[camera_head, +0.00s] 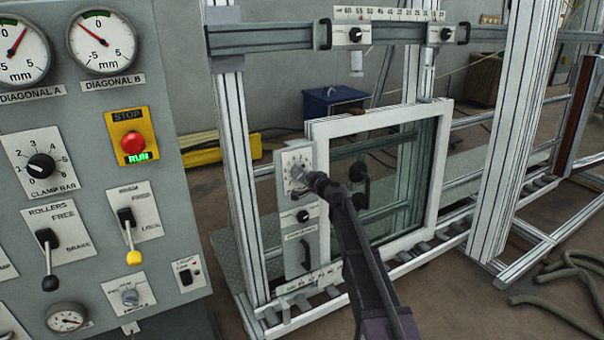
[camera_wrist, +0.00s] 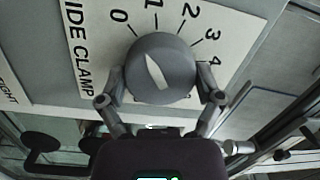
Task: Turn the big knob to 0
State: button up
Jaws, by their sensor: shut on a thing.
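The big knob (camera_wrist: 161,68) is round and grey with a white pointer, on a white SIDE CLAMP scale plate (camera_wrist: 222,22). In the wrist view its pointer appears to lie between 0 and 1. My gripper (camera_wrist: 160,88) has one finger on each side of the knob and is shut on it. In the head view my gripper (camera_head: 308,178) reaches the knob (camera_head: 297,172) on the upper part of the narrow panel left of the white window frame (camera_head: 378,113). The pointer is too small to read there.
A smaller black knob (camera_head: 303,216) and a dark handle (camera_head: 305,255) sit below on the same panel. The white frame stands close at right. A grey control console (camera_head: 85,190) fills the left. Metal posts (camera_head: 232,160) stand around the frame.

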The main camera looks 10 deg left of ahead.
jog(key=shift+n, duration=1.1)
jog(key=shift+g, duration=0.3)
jog(key=o, duration=0.9)
jog(key=shift+m, duration=0.4)
